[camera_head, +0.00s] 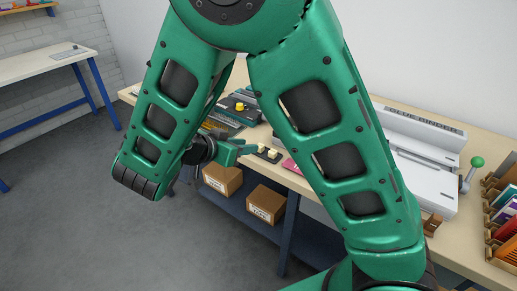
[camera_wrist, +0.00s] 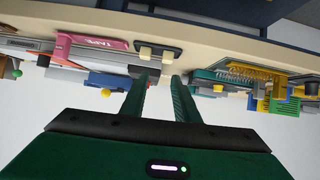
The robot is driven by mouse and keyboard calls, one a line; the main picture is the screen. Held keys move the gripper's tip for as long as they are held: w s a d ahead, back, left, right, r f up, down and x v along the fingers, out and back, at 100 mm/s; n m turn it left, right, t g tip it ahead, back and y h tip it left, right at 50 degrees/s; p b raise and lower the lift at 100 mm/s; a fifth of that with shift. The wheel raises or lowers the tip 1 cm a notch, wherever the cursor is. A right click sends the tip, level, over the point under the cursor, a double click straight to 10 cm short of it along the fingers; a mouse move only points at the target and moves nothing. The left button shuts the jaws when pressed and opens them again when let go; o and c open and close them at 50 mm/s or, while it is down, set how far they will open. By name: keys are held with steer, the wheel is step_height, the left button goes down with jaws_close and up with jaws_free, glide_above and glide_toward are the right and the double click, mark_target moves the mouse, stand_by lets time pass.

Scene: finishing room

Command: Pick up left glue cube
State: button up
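Two small cream glue cubes sit on a dark holder on the workbench (camera_head: 460,258). The left glue cube (camera_head: 261,147) is the farther from the pink item in the head view. In the wrist view, which looks upside down, it appears as the right cube (camera_wrist: 168,55), beside the other cube (camera_wrist: 145,53). The dark holder (camera_wrist: 176,44) shows around them. My gripper (camera_head: 250,149) is close to the cubes from the left in the head view. In the wrist view its two green fingers (camera_wrist: 161,84) are apart with nothing between them, and the cubes lie beyond the tips.
A pink packet (camera_wrist: 92,42) lies beside the holder. A glue binder machine (camera_head: 425,150) stands to the right in the head view. A dark device with a yellow knob (camera_head: 240,107) stands behind. Cardboard boxes (camera_head: 265,204) sit on the lower shelf. My arm hides part of the bench.

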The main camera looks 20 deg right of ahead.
mark_target(260, 145)
steer(key=shift+t, duration=0.4)
steer(key=x, duration=0.6)
steer(key=a+f+x, duration=0.1)
steer(key=x, duration=0.2)
steer(key=shift+w+d+f, duration=0.15)
steer(key=shift+w+f, duration=0.1)
steer(key=shift+w, duration=0.2)
jaws_close()
